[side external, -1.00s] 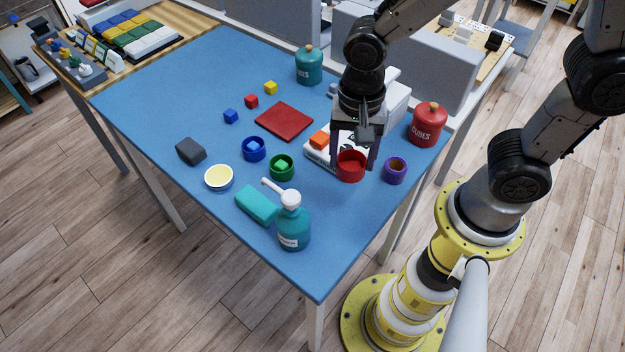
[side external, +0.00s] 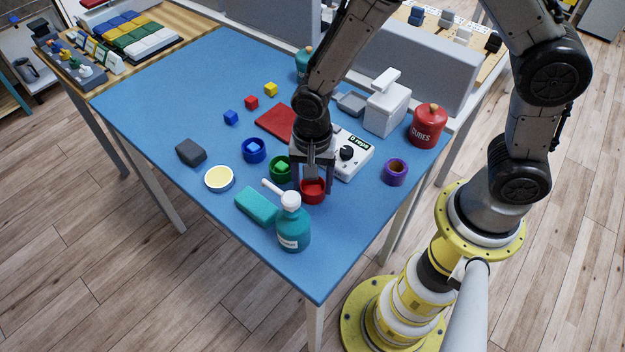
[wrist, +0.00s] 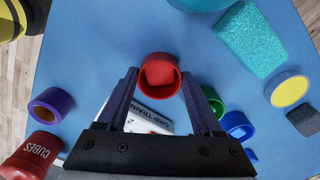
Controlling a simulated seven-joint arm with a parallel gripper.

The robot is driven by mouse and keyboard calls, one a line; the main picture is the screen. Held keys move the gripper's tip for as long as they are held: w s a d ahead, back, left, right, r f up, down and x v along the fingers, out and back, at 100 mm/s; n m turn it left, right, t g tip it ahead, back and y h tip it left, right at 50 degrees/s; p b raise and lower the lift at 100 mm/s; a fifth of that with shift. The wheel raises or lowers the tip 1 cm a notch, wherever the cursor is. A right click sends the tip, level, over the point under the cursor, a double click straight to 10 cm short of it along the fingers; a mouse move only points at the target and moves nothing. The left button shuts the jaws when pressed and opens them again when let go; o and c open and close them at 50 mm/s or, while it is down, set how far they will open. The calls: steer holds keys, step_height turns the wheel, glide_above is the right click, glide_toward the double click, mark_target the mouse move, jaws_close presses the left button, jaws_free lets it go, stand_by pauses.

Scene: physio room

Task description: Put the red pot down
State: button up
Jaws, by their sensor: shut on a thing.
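The red pot (side external: 313,193) is a small open cup, held upright between the fingers of my gripper (side external: 313,186). It is over the front right part of the blue table (side external: 170,90), right of the green pot (side external: 281,170). I cannot tell whether its base touches the table. In the wrist view the red pot (wrist: 160,75) sits between the two fingertips of my gripper (wrist: 160,80), its inside facing me and looking empty.
A teal pump bottle (side external: 293,228) and teal sponge (side external: 257,206) stand close at the front left. A white device (side external: 352,160) is behind, a purple pot (side external: 395,172) to the right. The table front right of the red pot is clear.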

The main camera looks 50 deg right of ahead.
steer(key=o, duration=1.4)
steer(key=shift+f, duration=0.1)
step_height(320, 180, up, 11)
steer(key=s+d+r+n+t, duration=0.2)
steer(key=s+d+r+n, duration=0.2)
steer(key=s+d+r+n+t, duration=0.1)
steer(key=s+d+r+n, duration=0.2)
steer(key=s+d+r, duration=0.1)
steer(key=s+d+r+n+t, duration=0.2)
steer(key=s+d+r+n, duration=0.2)
steer(key=s+d+r, duration=0.1)
steer(key=shift+s+n+t, duration=0.3)
steer(key=shift+s, duration=0.4)
